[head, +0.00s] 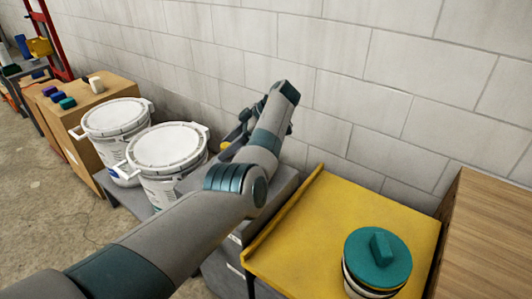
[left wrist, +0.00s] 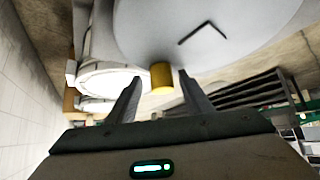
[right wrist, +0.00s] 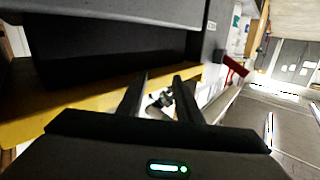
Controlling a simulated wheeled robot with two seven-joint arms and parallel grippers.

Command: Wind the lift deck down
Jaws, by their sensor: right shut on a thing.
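A yellow flat deck (head: 330,205) stands beside the block wall in the head view. I cannot tell for sure that it is the lift deck. My left arm reaches across to the wall, and its gripper (head: 238,130) is partly hidden behind the arm. In the left wrist view my left gripper (left wrist: 160,84) is open. A short yellow cylinder (left wrist: 161,77) shows between its fingertips, with gaps on both sides. In the right wrist view my right gripper (right wrist: 162,77) is shut on a small grey-and-black thing (right wrist: 160,99), hard to make out. The right arm is outside the head view.
A teal-lidded tub (head: 377,262) stands on the yellow deck. Two white lidded buckets (head: 167,150) stand left of my arm. A cardboard box (head: 92,115) with small coloured blocks is farther left. A wooden cabinet (head: 487,240) is at the right.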

